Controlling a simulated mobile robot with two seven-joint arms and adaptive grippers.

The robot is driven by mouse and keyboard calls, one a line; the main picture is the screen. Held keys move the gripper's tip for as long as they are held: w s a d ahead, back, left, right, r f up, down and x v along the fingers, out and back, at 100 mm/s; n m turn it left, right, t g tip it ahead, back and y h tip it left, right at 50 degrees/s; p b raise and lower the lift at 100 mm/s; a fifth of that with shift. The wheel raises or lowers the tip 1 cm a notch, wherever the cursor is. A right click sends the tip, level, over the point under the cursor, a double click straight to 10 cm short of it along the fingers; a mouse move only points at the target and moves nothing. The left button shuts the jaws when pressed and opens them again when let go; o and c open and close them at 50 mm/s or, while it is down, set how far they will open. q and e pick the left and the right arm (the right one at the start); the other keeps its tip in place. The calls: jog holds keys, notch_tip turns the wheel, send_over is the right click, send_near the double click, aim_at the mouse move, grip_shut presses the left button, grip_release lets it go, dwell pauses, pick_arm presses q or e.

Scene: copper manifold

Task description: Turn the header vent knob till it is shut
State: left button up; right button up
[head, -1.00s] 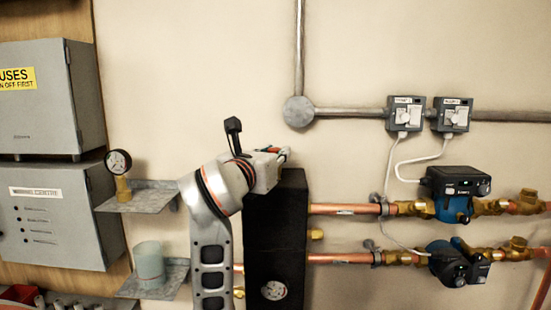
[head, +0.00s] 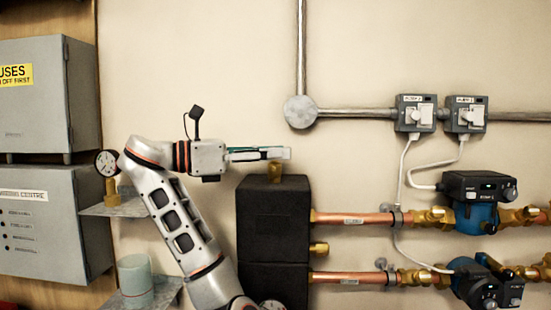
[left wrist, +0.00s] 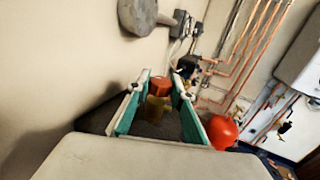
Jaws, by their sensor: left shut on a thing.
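The black header block (head: 273,215) stands against the wall, with a brass vent (head: 276,170) on its top. My left gripper (head: 283,153) reaches in level from the left, its fingers at the top of the vent. In the left wrist view the fingers (left wrist: 165,82) lie on either side of a small red-brown knob (left wrist: 159,88) above the brass vent body (left wrist: 157,108). The gripper is shut on this knob. In the head view the fingers hide the knob. My right gripper is not in view.
Copper pipes (head: 355,218) run right from the header to two pumps (head: 480,200). A gauge (head: 107,163) and a pale cup (head: 135,280) stand on shelves at left. A round conduit box (head: 300,112) is on the wall above. The wall above the gripper is clear.

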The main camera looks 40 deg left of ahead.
pick_arm(q)
jog(key=shift+w+f+m+g+h, duration=0.1)
jog(key=shift+f+m+g+h, duration=0.05)
jog(key=shift+m+g+h, duration=0.4)
jog(key=shift+d+h, duration=0.1)
jog(key=shift+h, duration=0.15)
jog(key=o, duration=1.1)
jog(key=shift+o, duration=0.2)
notch_tip(320, 180, up, 10)
jog(key=shift+r, duration=0.1)
